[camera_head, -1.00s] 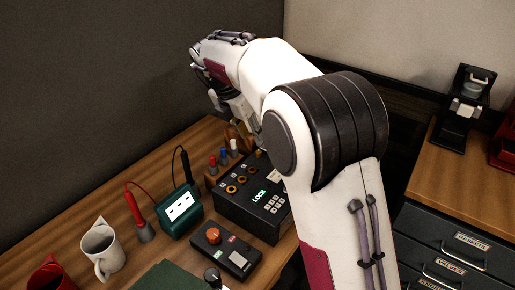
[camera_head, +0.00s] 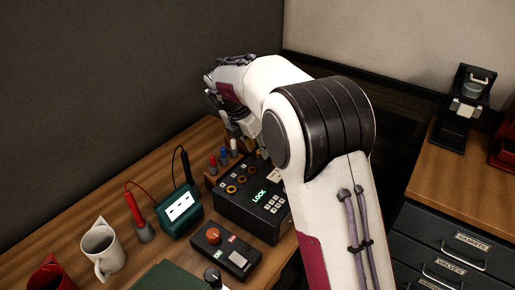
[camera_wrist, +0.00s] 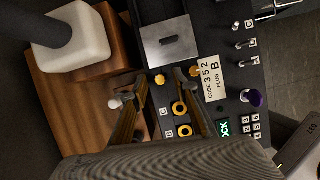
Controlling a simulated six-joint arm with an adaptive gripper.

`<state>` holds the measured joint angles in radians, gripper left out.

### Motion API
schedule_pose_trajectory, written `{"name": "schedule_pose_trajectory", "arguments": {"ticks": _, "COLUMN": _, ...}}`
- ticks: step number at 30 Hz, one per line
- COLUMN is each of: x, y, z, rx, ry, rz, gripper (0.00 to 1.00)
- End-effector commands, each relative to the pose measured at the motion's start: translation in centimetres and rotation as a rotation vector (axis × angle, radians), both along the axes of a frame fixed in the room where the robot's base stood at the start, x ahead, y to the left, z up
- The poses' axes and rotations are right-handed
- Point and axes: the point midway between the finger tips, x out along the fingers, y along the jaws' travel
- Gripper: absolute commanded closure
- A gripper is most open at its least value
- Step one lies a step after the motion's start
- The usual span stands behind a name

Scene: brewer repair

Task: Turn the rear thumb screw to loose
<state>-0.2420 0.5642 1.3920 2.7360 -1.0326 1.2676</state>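The control box (camera_head: 232,211) stands on the bench. The left one, on the side toward the pegs, seems to be the rear thumb screw (camera_wrist: 160,79). In the head view, my arm hides the screws and fingertips.
A wooden rack (camera_head: 211,170) with coloured plugs stands close behind.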

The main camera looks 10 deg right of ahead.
Motion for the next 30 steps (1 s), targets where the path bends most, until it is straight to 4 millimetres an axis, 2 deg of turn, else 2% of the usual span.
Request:
{"name": "schedule_pose_trajectory", "arguments": {"ticks": 4, "x": 0.14, "y": -0.19, "z": -0.63, "rx": 0.000, "ry": 0.000, "rz": 0.000, "gripper": 0.71}}
{"name": "schedule_pose_trajectory", "arguments": {"ticks": 13, "x": 0.18, "y": -0.21, "z": -0.72, "rx": 0.000, "ry": 0.000, "rz": 0.000, "gripper": 0.71}}
{"name": "schedule_pose_trajectory", "arguments": {"ticks": 14, "x": 0.17, "y": -0.21, "z": -0.71, "rx": 0.000, "ry": 0.000, "rz": 0.000, "gripper": 0.76}}
{"name": "schedule_pose_trajectory", "arguments": {"ticks": 15, "x": 0.17, "y": -0.21, "z": -0.71, "rx": 0.000, "ry": 0.000, "rz": 0.000, "gripper": 0.87}}
{"name": "schedule_pose_trajectory", "arguments": {"ticks": 17, "x": 0.18, "y": -0.21, "z": -0.70, "rx": 0.000, "ry": 0.000, "rz": 0.000, "gripper": 1.00}}
{"name": "schedule_pose_trajectory", "arguments": {"ticks": 30, "x": 0.13, "y": -0.25, "z": -0.66, "rx": 0.002, "ry": 0.001, "rz": 0.065, "gripper": 1.00}}
